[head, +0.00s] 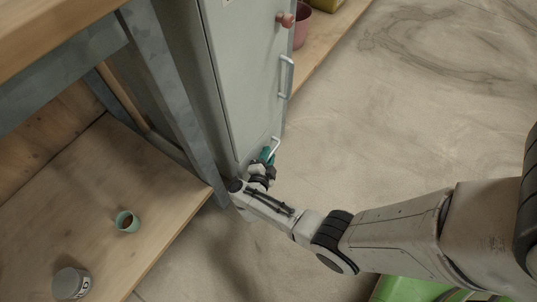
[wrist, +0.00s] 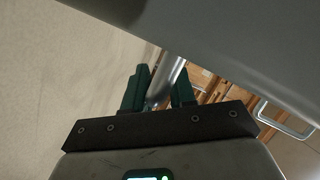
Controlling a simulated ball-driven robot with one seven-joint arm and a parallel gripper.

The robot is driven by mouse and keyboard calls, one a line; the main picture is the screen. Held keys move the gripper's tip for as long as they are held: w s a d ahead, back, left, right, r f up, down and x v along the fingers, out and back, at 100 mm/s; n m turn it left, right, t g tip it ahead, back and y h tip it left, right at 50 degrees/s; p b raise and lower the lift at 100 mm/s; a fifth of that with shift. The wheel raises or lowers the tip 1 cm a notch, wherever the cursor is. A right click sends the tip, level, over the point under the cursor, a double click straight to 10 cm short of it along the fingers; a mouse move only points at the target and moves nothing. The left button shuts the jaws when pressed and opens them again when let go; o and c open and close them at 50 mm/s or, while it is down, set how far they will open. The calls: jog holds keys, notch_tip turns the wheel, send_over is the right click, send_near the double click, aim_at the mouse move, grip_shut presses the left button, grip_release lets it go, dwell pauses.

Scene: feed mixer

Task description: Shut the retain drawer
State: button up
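The grey cabinet (head: 242,62) stands upright left of the middle in the head view. Two pale bar handles show on it, an upper handle (head: 289,76) and a lower handle (head: 275,146). My gripper (head: 268,155) is at the lower handle, with its teal fingers partly hidden by my wrist. In the wrist view, a metal bar (wrist: 167,80) passes between the two teal fingers of my gripper (wrist: 160,90). The fingers are apart with the bar between them; whether they press on it is unclear. No drawer gap is clear, so I cannot tell how far it is open.
A wooden bench with a lower shelf (head: 95,185) stands left, holding a teal cup (head: 127,222) and a grey labelled jar (head: 71,284). A pink bucket (head: 301,27) is behind the cabinet. A green object (head: 400,290) is at the bottom. Floor to the right is clear.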

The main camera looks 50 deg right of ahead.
jog(key=p+v, duration=0.3)
jog(key=v, duration=0.7)
jog(key=shift+a, duration=0.2)
jog(key=shift+s, duration=0.15)
